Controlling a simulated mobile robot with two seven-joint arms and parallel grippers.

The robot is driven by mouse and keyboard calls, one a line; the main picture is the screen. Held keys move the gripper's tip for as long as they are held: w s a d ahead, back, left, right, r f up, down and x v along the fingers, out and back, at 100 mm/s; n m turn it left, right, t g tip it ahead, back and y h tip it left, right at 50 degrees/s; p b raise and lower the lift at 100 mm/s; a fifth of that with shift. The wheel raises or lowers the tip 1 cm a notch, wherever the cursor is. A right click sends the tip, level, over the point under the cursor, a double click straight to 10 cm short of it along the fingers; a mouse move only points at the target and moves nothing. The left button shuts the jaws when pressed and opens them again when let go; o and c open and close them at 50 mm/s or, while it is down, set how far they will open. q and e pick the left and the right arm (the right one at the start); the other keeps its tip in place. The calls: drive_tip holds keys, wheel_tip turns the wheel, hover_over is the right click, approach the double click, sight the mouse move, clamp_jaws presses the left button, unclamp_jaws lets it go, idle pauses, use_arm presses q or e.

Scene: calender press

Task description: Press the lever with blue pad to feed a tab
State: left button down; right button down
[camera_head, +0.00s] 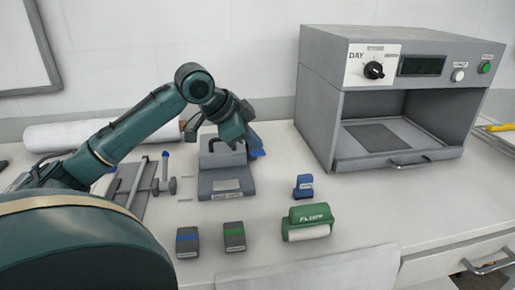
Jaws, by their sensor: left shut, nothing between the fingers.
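A small grey dispenser (226,186) with a label on its front stands on the counter, centre left. A blue pad (257,153) shows at its upper right, at the end of what looks like its lever. My left gripper (246,138) is shut and empty, pointing down over the dispenser's right side, right at the blue pad. I cannot tell whether it touches the pad. The gripper hides part of the dispenser's top and most of the lever. My right gripper is not in view.
A grey press (320,70) with a dial and open bay stands at the right. A green stamp (308,222), a blue stamp (304,187) and two small dark blocks (187,242) (234,236) stand in front. A blue-tipped fixture (165,175) is left of the dispenser.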

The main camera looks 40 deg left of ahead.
use_arm(q)
drive_tip(key=shift+s+d+f+b, duration=0.1)
drive_tip(key=shift+d+f+b, duration=0.05)
drive_tip(key=shift+f+b, duration=0.55)
idle(0.6)
idle(0.6)
drive_tip(key=shift+w+a+r+p, duration=0.2)
drive_tip(key=shift+r+p, duration=0.6)
drive_tip(key=shift+p, duration=0.4)
drive_tip(key=shift+w+a+r+p, duration=0.1)
drive_tip(key=shift+a+r+p, duration=0.05)
drive_tip(key=shift+r+p, duration=0.85)
drive_tip(key=shift+f, duration=0.15)
drive_tip(key=r+p, duration=0.1)
drive_tip(key=p, duration=0.1)
drive_tip(key=r+p, duration=0.2)
drive_tip(key=a+r+p, duration=0.1)
drive_tip(key=p, duration=0.1)
drive_tip(key=shift+w+r, duration=0.35)
drive_tip(key=shift+r, duration=0.05)
